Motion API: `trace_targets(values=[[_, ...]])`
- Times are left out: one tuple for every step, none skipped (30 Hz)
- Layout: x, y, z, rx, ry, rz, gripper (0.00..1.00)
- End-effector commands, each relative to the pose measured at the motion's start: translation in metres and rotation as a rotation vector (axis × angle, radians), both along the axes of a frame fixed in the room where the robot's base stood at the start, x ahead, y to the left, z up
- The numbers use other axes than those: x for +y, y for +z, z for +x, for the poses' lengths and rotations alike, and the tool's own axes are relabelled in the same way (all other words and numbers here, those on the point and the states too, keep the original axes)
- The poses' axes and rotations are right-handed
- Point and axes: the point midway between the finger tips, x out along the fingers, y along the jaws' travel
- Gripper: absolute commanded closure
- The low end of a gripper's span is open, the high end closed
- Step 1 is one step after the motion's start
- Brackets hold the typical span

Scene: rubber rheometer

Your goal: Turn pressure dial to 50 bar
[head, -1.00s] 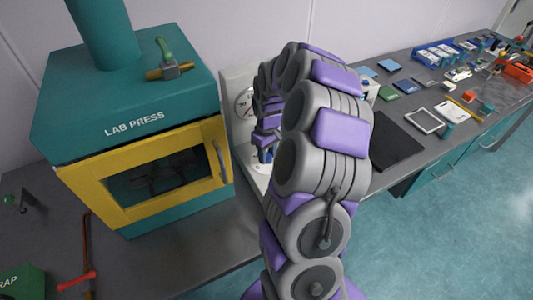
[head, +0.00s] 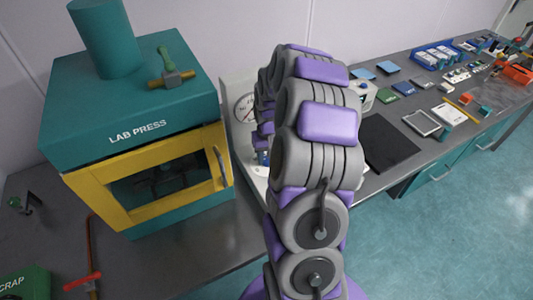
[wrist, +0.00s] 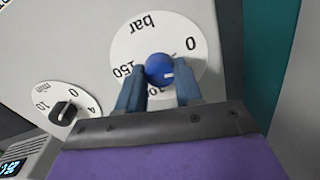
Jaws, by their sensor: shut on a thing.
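The pressure dial (wrist: 187,23) is a white disc marked "bar", upside down in the wrist view, with 0 at upper right and 150 at left. A number at the bottom is partly covered. Its round blue knob (wrist: 159,67) has a white mark pointing to the right. My gripper (wrist: 160,88) is shut on the knob, one blue finger at each side. The fingers hide the lower part of the scale, and I cannot see the 50 mark. In the head view my arm covers the gripper and much of the white machine (head: 229,95).
A smaller dial marked "min" with a black knob (wrist: 63,113) is left of the pressure dial. The teal and yellow lab press (head: 135,130) stands left of my arm. A black mat (head: 388,143) and several small items lie on the bench to the right.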

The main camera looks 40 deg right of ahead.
Motion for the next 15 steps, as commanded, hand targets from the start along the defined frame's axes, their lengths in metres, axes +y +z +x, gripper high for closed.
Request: trace_targets(values=[[0.0003,0.0005,-0.0021,0.007,-0.043,0.002,0.95],[0.0001,0.0007,-0.0022,0.007,-0.071,0.001,0.95],[0.0000,0.0008,-0.0023,0.007,-0.109,0.001,0.95],[0.0000,0.0010,-0.0024,0.007,-0.139,0.002,0.95],[-0.0001,0.0011,-0.0026,0.007,-0.168,0.001,0.95],[0.0001,0.0013,-0.0025,0.008,-0.206,0.001,0.95],[0.0001,0.0014,-0.0025,0.007,-0.233,0.000,0.95],[-0.0001,0.0015,-0.0025,0.007,-0.261,0.000,0.95],[-0.0003,0.0017,-0.0022,0.005,-0.299,0.000,0.95],[-0.0006,0.0016,-0.0023,0.004,-0.328,0.000,0.95],[-0.0005,0.0016,-0.0020,0.003,-0.354,-0.001,0.95],[-0.0004,0.0016,-0.0021,0.004,-0.389,-0.001,0.95],[-0.0003,0.0016,-0.0021,0.004,-0.415,-0.002,0.95],[0.0000,0.0016,-0.0022,0.005,-0.440,0.000,0.95],[0.0001,0.0014,-0.0025,0.005,-0.472,0.000,0.95]])
